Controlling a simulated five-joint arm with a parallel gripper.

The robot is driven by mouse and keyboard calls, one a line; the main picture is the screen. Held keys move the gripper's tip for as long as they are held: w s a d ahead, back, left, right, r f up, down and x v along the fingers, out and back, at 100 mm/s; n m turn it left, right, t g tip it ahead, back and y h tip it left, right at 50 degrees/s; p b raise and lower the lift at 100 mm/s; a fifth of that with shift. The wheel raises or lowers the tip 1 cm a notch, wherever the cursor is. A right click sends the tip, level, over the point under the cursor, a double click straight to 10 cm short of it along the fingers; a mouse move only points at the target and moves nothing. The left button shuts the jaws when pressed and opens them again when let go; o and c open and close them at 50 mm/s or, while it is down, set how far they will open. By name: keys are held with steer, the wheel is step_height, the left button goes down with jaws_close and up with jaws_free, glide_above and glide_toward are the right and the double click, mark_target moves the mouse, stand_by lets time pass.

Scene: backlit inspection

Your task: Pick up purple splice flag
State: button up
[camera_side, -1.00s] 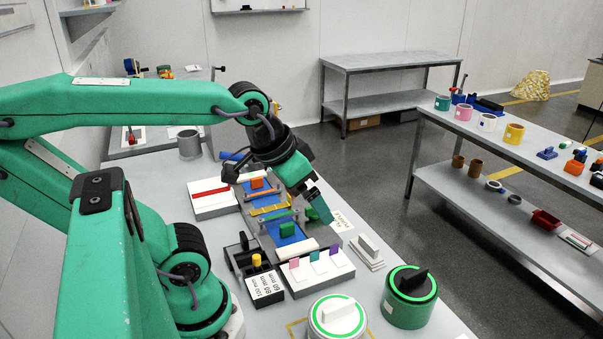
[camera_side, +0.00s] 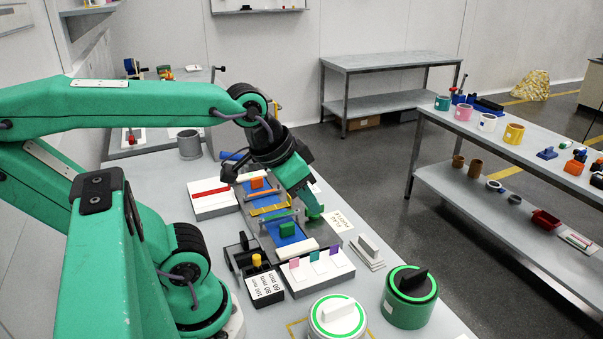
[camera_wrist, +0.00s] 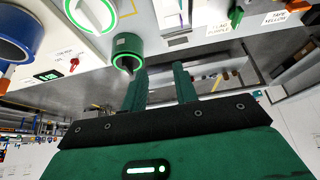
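The purple splice flag (camera_side: 334,251) stands upright at the right end of a white block (camera_side: 322,271), beside a teal flag (camera_side: 314,256) and a pink flag (camera_side: 294,265). My gripper (camera_side: 316,213) is above the bench, behind the flags and a little left of the purple one in the side view. In the wrist view my gripper's two green fingers (camera_wrist: 160,78) are apart with nothing between them. I cannot make out the purple flag in the wrist view.
A purple-flag label (camera_side: 343,220) lies near the gripper; it also shows in the wrist view (camera_wrist: 219,29). A grey plate in a white stand (camera_side: 368,250) is right of the flags. A green round device (camera_side: 410,305) stands in front.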

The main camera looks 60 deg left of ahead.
steer(key=w, duration=0.1)
steer(key=g, duration=0.5)
glide_above(335, 246)
steer(key=f, duration=1.2)
steer(key=shift+s+a+f, duration=0.15)
steer(key=shift+s+f, duration=0.05)
steer(key=shift+f, duration=0.15)
steer(key=shift+g, duration=0.3)
steer(key=shift+w+f, duration=0.15)
steer(key=shift+f, duration=4.2)
jaws_close()
